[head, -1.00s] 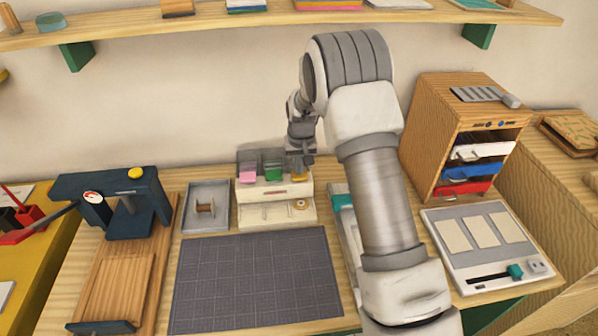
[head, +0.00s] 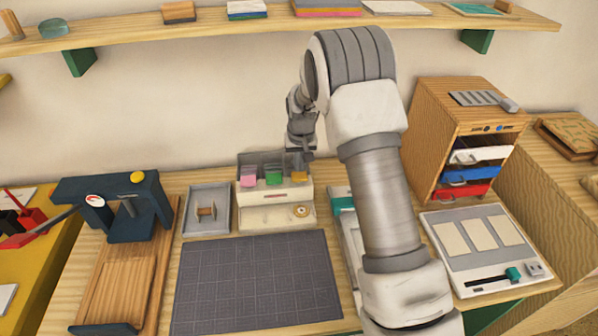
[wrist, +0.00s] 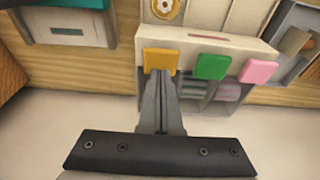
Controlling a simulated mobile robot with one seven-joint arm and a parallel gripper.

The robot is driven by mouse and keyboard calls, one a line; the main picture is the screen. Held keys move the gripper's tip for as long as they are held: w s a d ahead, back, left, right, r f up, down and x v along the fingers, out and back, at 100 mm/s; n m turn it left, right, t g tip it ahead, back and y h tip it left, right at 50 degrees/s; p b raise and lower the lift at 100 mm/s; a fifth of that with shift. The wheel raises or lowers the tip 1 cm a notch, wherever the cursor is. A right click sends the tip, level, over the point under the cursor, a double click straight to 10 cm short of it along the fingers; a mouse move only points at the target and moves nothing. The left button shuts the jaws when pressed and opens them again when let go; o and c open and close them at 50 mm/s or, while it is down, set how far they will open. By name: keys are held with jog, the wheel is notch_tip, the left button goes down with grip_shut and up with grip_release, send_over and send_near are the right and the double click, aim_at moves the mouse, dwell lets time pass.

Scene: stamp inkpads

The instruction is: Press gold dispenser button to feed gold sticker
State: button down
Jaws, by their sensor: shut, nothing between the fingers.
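The white dispenser (head: 275,194) stands against the wall behind the dark mat. Its pink button (head: 248,181), green button (head: 274,178) and gold button (head: 300,180) sit in a row, gold at the right. My gripper (head: 301,160) is shut and empty just behind and above the gold button. In the wrist view, the closed fingertips (wrist: 160,72) lie at the near edge of the gold button (wrist: 160,59); I cannot tell whether they touch it. A round gold sticker (head: 301,211) shows in the dispenser's lower front, below the gold button. It also shows in the wrist view (wrist: 165,8).
A grey tray (head: 207,224) with a wooden stamp is left of the dispenser. The dark mat (head: 255,285) is clear. A teal-topped white device (head: 343,205) lies to the right, partly behind my arm. A wooden drawer cabinet (head: 427,140) stands farther right.

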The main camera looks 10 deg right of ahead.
jog(key=shift+r+p, duration=1.05)
jog(key=shift+r, duration=1.05)
jog(key=shift+s+r, duration=0.1)
jog(key=shift+r, duration=0.3)
jog(key=s+d+r+t, duration=0.1)
jog(key=s+d+r, duration=0.1)
jog(key=s+r, duration=0.7)
jog(key=s+d+r+t, duration=0.1)
jog(key=s+r, duration=0.6)
jog(key=r, duration=0.5)
jog(key=s+d+r+t, duration=0.1)
jog(key=s+d+r, duration=0.1)
jog(key=s, duration=1.8)
jog(key=shift+s, duration=0.4)
jog(key=shift+r, duration=0.1)
